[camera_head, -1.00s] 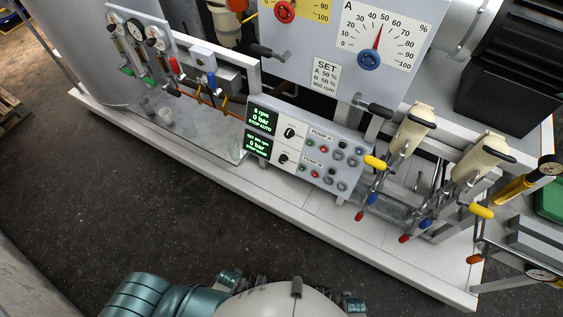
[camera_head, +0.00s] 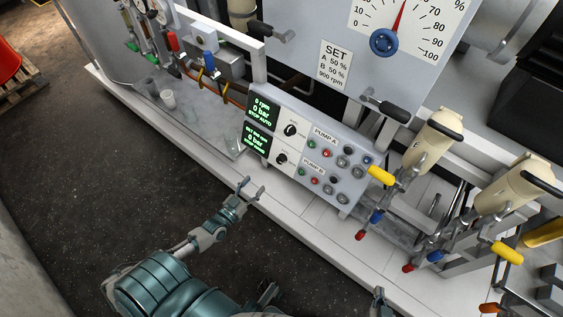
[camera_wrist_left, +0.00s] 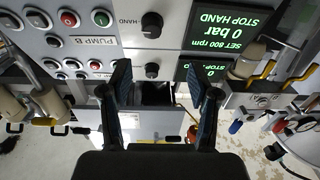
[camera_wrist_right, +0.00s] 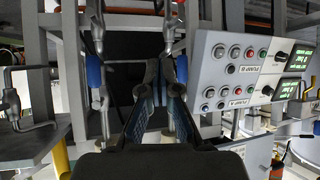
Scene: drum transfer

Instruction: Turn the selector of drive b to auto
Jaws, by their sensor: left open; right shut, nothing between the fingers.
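The control panel (camera_head: 315,150) carries two black selector knobs beside green displays. The lower one, in the PUMP B row, is the drive b selector (camera_head: 281,158). It shows large at the top of the left wrist view (camera_wrist_left: 152,25), upside down, beside the word HAND; the nearby display (camera_wrist_left: 230,38) reads STOP HAND. Its exact pointer angle is unclear. The pump A selector (camera_head: 291,130) sits above. My left gripper (camera_head: 250,188) is open and empty, in front of and below the panel, apart from the knob. My right gripper (camera_wrist_right: 152,72) is shut and empty.
Pump A and B push buttons (camera_head: 328,170) sit right of the selectors. Valves with yellow handles (camera_head: 381,175) and cream bodies stand further right. Dark floor (camera_head: 110,180) in front is free.

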